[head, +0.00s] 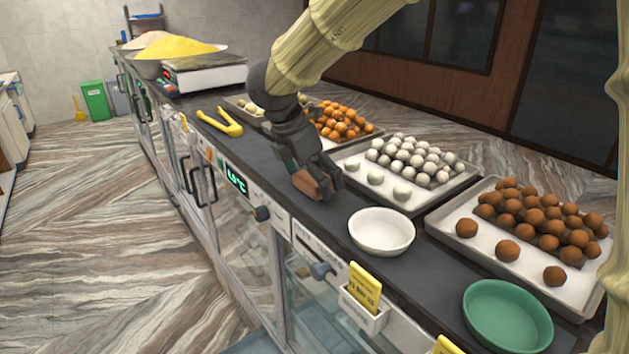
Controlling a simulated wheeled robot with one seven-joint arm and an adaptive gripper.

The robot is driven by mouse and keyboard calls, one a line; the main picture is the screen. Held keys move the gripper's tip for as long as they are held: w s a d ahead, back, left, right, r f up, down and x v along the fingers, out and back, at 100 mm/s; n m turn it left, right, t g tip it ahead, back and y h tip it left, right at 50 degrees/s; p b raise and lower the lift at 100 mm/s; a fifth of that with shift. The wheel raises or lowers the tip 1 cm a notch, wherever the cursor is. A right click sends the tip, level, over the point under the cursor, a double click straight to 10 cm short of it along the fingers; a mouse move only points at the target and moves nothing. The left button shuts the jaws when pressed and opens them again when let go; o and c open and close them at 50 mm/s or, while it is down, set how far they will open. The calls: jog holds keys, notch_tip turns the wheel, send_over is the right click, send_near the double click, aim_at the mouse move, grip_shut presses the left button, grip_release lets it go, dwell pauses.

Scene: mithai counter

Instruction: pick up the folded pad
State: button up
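A small brown piece (308,184), which looks like the folded pad, is on or just above the dark counter, left of the white bowl. My gripper (312,180) reaches down to it from above, with its dark fingers at the piece's sides. The fingers hide part of the piece. I cannot tell whether they are shut on it or only around it, nor whether it is off the counter.
A white bowl (381,231) stands just right of my gripper, and a green bowl (508,316) nearer the front. Trays of white sweets (350,166) and brown sweets (462,240) line the back. Yellow tongs (220,122) and a scale (204,75) lie farther left.

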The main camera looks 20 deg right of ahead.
jog(key=shift+w, duration=0.1)
jog(key=c, duration=1.2)
jog(key=shift+o, duration=0.2)
jog(key=shift+r+b, duration=0.45)
jog(key=shift+r, duration=0.2)
notch_tip(320, 180, up, 2)
jog(key=shift+b, duration=0.45)
jog(key=s+a+r+b, duration=0.1)
jog(key=s+a, duration=0.3)
jog(key=s, duration=1.1)
jog(key=shift+s+a+r+b, duration=0.15)
jog(key=shift+r+b, duration=0.1)
jog(key=shift+b, duration=0.65)
